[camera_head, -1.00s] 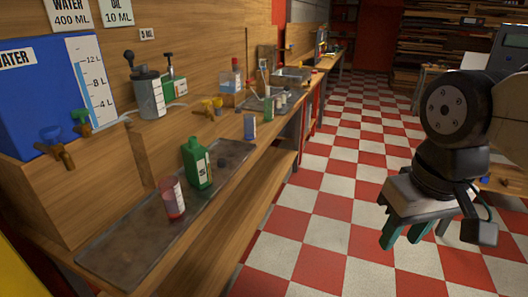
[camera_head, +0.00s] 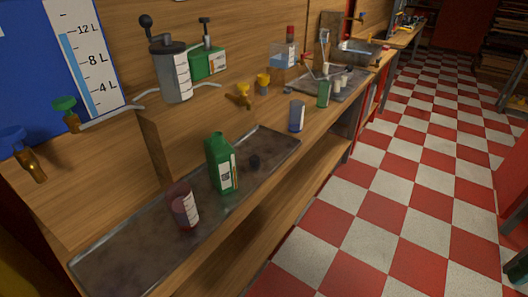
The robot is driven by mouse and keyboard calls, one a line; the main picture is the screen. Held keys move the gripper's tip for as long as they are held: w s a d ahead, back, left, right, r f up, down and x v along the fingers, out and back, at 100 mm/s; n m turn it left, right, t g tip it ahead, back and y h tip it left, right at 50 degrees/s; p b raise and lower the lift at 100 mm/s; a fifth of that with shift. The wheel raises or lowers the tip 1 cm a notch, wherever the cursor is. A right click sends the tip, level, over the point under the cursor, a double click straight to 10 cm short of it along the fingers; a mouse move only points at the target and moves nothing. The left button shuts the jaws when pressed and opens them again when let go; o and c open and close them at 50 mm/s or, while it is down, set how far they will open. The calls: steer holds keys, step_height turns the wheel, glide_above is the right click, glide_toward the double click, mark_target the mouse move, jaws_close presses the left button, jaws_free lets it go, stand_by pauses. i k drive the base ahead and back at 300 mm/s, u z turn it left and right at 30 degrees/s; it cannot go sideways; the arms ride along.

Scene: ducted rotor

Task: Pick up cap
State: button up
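A small dark cap (camera_head: 255,162) lies on the long metal tray (camera_head: 135,250) on the wooden bench. It is just right of an upright green bottle (camera_head: 221,165), whose top appears uncapped, though this is hard to make out. Only a dark sliver of my gripper (camera_head: 517,265) shows at the right edge, over the floor and far from the cap. Its fingers are mostly cut off, so I cannot tell how far apart they are. Nothing seems to touch the cap.
A red-tinted cup (camera_head: 184,207) stands left of the bottle on the tray. A blue cup (camera_head: 297,116) and a green cup (camera_head: 324,94) stand farther right. A raised shelf with taps and a pump container (camera_head: 172,75) backs the bench. The checkered floor (camera_head: 390,200) is clear.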

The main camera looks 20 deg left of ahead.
mark_target(254, 160)
steer(key=u, duration=0.5)
steer(key=i, duration=0.85)
steer(key=u, duration=0.75)
